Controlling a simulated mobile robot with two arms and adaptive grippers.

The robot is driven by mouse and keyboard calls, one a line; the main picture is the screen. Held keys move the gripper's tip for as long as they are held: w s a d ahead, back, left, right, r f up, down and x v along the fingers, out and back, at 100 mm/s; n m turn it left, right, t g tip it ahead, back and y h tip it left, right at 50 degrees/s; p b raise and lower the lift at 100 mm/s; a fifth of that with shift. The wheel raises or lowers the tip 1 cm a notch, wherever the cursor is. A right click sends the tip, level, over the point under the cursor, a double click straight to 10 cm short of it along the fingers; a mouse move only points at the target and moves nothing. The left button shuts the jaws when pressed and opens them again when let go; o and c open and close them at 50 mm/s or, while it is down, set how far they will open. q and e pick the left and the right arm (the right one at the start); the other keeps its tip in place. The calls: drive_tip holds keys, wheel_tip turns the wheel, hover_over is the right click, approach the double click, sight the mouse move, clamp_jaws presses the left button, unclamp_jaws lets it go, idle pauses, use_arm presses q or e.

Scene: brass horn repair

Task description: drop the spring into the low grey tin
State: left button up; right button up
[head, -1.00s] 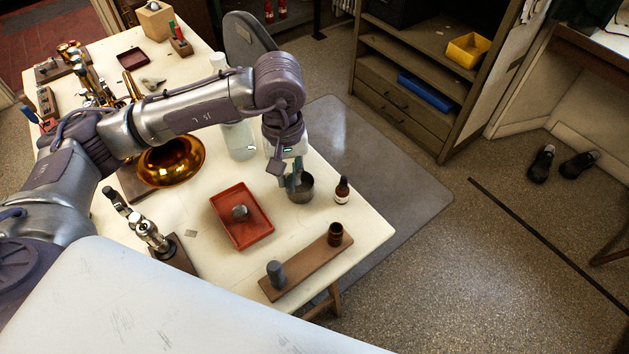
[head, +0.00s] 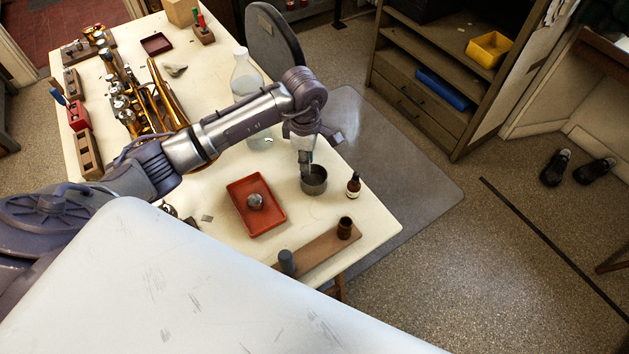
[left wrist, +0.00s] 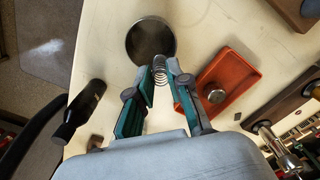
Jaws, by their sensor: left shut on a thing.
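The low grey tin (head: 316,187) stands on the cream table near its right edge. Its open mouth also shows in the left wrist view (left wrist: 150,42). My left gripper (head: 306,170) points down at the tin in the head view. In the left wrist view my left gripper (left wrist: 160,72) is shut on the coiled wire spring (left wrist: 160,75), held between its fingertips. There the spring overlaps the tin's near rim; its height above the tin is hard to tell. The spring is not distinguishable in the head view. My right gripper is not in view.
A red tray (head: 240,207) holding a small grey part (head: 255,201) sits left of the tin. A dark dropper bottle (head: 353,186) stands close on the right. A wooden board (head: 318,252) with two small cylinders lies in front. A clear bottle (head: 246,75) stands behind.

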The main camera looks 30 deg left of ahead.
use_arm(q)
drive_tip(key=shift+f+b, duration=0.55)
drive_tip(key=shift+f, duration=0.85)
drive_tip(key=o, duration=0.8)
drive_tip(key=shift+r, duration=0.1)
wheel_tip(320, 180, up, 12)
drive_tip(key=shift+f, duration=0.1)
